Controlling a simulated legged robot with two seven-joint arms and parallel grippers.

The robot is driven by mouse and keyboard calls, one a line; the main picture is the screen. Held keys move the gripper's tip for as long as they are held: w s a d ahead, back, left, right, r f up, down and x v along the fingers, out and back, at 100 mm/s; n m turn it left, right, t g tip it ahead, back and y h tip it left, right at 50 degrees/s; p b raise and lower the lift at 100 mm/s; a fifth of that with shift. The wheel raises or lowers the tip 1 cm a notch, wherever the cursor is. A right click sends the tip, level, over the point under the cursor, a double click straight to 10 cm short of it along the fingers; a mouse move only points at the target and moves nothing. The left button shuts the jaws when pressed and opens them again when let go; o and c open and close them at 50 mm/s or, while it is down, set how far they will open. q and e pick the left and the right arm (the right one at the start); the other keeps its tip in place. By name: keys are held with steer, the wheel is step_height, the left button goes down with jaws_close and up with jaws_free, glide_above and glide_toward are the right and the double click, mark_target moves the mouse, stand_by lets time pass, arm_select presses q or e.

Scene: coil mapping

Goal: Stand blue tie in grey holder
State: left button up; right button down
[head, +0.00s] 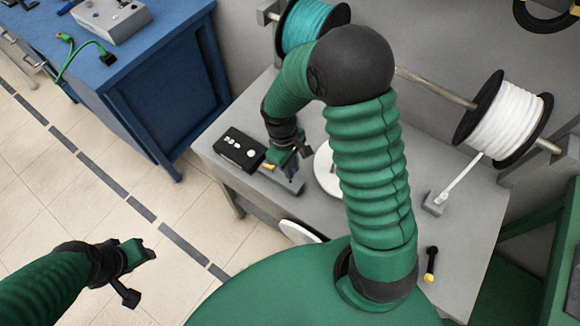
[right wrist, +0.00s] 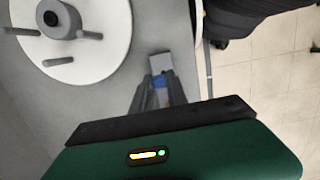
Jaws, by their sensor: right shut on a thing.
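My right gripper (head: 291,172) is over the left part of the grey bench, at a small grey holder (head: 294,186). In the right wrist view its fingers (right wrist: 160,100) are shut on the blue tie (right wrist: 160,82), of which only a small blue patch shows between them. The grey holder (right wrist: 160,62) shows just beyond the fingertips, close to the tie. I cannot tell whether the tie is inside the holder or only against it. My left gripper (head: 140,252) hangs over the tiled floor at lower left, away from the bench; its jaw opening is unclear.
A black box with white knobs (head: 239,149) stands left of the holder. A white disc with pegs (right wrist: 85,30) lies beside it. Teal (head: 312,25) and white (head: 505,118) spools hang behind. A black and yellow tool (head: 431,262) lies at right. A blue cabinet (head: 150,100) stands left.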

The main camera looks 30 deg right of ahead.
steer(key=shift+w+a+f+b, duration=0.15)
steer(key=shift+f+b, duration=0.25)
steer(key=shift+f, duration=0.2)
steer(key=shift+w+a+f+b, duration=0.15)
steer(key=shift+f+b, duration=0.25)
steer(key=shift+f, duration=0.2)
steer(key=shift+s+r+p, duration=0.15)
steer(key=shift+r+p, duration=0.25)
steer(key=shift+r, duration=0.05)
steer(key=shift+s+a+r, duration=0.1)
steer(key=shift+s, duration=0.15)
steer(key=shift+d, duration=0.45)
arm_select(q)
steer(key=shift+w+a+f, duration=0.1)
steer(key=shift+f, duration=0.5)
steer(key=shift+a+p, duration=0.15)
steer(key=shift+p, duration=0.15)
arm_select(e)
steer(key=shift+a, duration=0.15)
arm_select(q)
steer(key=shift+r, duration=0.25)
arm_select(e)
steer(key=shift+a, duration=0.2)
